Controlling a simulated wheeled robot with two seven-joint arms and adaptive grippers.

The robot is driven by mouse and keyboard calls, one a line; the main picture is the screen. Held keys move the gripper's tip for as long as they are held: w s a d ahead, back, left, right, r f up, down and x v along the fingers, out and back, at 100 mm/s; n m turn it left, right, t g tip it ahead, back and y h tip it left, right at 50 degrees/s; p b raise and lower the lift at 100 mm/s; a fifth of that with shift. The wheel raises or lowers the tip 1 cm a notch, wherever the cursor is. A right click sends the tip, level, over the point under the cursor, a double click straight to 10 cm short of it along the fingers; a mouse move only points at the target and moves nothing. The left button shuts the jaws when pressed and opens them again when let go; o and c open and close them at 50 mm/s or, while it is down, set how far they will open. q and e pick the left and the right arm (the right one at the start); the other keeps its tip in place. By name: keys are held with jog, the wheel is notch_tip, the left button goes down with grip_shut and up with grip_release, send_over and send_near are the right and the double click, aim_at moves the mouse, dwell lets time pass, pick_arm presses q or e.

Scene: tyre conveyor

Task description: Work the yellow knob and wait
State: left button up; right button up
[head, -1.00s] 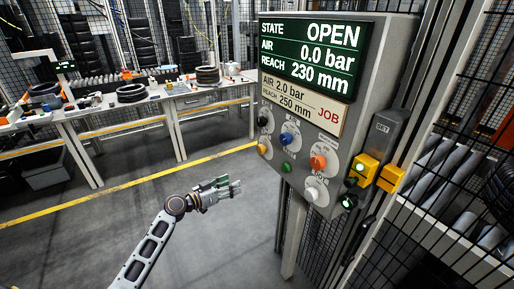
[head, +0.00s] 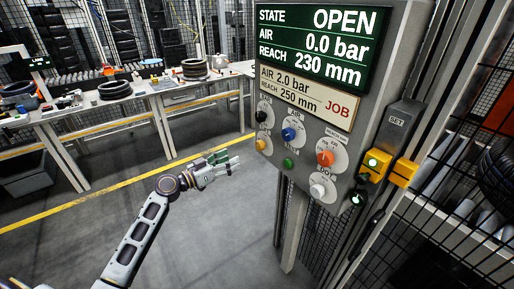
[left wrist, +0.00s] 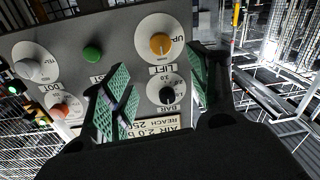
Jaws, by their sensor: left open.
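The yellow knob (head: 263,145) sits at the lower left of the grey control panel (head: 345,196) in the head view. In the left wrist view the yellow knob (left wrist: 160,44) shows beyond the fingers on a white dial labelled LIFT. My left gripper (head: 229,165) is open and empty, to the left of the panel and apart from the knob. Its green-padded fingers (left wrist: 165,95) show on both sides in the left wrist view. The screen (head: 318,48) reads STATE OPEN, AIR 0.0 bar, REACH 230 mm. My right gripper is not in view.
Black (head: 262,116), blue (head: 289,134), orange (head: 325,158) and white (head: 318,190) knobs and a green button (head: 289,163) share the panel. A job plate (head: 310,97) reads AIR 2.0 bar, REACH 250 mm. Workbenches (head: 120,108) stand behind; wire mesh is at right.

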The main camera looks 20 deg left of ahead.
pick_arm(q)
jog(key=p, duration=0.2)
send_near(258, 146)
jog(key=shift+x, duration=1.85)
jog(key=shift+p+x, duration=0.55)
jog(key=shift+x, duration=2.3)
jog(key=shift+f, duration=0.15)
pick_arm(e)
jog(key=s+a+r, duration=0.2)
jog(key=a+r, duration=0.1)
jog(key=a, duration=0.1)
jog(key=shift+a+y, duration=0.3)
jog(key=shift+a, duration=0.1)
pick_arm(q)
jog(key=c, duration=1)
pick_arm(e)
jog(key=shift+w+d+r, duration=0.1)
